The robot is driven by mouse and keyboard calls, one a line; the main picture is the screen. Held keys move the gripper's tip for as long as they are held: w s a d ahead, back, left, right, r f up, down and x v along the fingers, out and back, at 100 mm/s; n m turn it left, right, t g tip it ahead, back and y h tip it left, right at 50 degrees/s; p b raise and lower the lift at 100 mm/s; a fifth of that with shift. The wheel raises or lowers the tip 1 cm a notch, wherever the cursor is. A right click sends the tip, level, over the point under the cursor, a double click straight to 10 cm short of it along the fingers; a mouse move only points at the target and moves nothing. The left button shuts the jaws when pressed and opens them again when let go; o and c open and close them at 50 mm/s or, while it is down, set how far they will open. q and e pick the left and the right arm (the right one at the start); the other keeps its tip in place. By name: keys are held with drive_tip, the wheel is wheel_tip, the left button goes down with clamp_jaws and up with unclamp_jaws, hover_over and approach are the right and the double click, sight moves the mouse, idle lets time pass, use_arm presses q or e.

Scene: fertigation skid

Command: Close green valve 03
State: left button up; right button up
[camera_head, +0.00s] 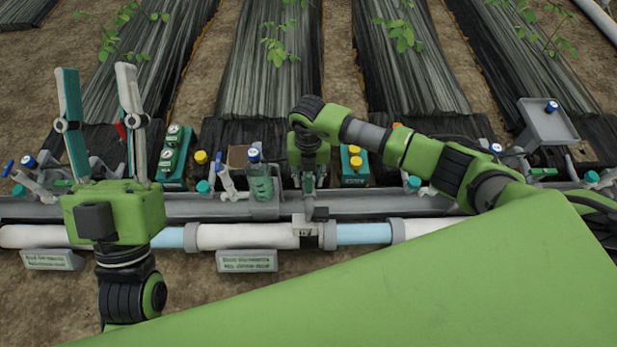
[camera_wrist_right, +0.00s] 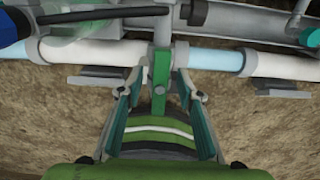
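A green valve lever (camera_wrist_right: 160,80) shows in the right wrist view, standing on a grey fitting on the white and pale blue pipe. My right gripper (camera_wrist_right: 158,70) is open, with one finger on each side of this lever and a gap visible to each. In the head view my right gripper (camera_head: 309,186) points down over the pipe, and its own body hides most of the lever. A small grey tag (camera_head: 303,231) is on the pipe just below it; its marking is too small to read surely. My left gripper (camera_head: 97,72) is open, empty and raised at the left.
The pipe (camera_head: 250,236) runs across the front, with signs (camera_head: 247,261) below it. A grey tray (camera_head: 548,124) stands at the right.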

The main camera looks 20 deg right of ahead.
clamp_jaws()
